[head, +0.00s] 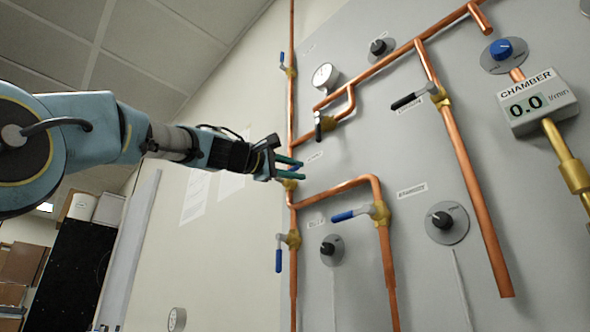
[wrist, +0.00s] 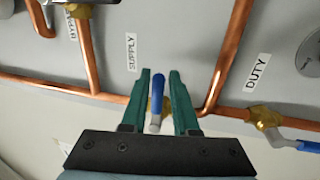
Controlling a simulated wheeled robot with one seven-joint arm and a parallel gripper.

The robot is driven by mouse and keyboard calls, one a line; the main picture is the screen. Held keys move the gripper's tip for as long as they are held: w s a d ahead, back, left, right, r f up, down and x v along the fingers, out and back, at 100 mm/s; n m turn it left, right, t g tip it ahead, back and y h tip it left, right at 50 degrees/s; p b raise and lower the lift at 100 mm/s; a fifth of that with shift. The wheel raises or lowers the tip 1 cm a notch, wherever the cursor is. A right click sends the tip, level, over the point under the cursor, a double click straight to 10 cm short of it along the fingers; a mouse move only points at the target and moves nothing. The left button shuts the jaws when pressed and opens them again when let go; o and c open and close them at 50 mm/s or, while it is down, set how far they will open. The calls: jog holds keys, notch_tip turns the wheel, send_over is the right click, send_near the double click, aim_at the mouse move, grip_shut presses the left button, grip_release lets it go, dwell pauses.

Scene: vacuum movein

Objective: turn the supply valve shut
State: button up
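The supply valve has a blue lever handle (wrist: 157,92), beside the SUPPLY label (wrist: 131,52) in the wrist view. The handle points up the picture there and appears to lie across its copper pipe. My gripper (wrist: 159,75) has its two green fingers on either side of the handle, with narrow gaps showing, so it looks open around it. In the head view my gripper (head: 298,168) is at the left vertical pipe, just above a brass valve body (head: 289,184).
The duty valve (wrist: 268,118) with a blue lever is on the same pipe, below the gripper in the head view (head: 293,240). The chamber meter (head: 536,101) reads 0.0.

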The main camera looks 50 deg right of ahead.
jog(key=shift+o, duration=1.2)
jog(key=b+v, duration=0.4)
jog(key=v, duration=0.6)
jog(key=shift+a+b, duration=0.4)
jog(key=shift+s+f, duration=0.1)
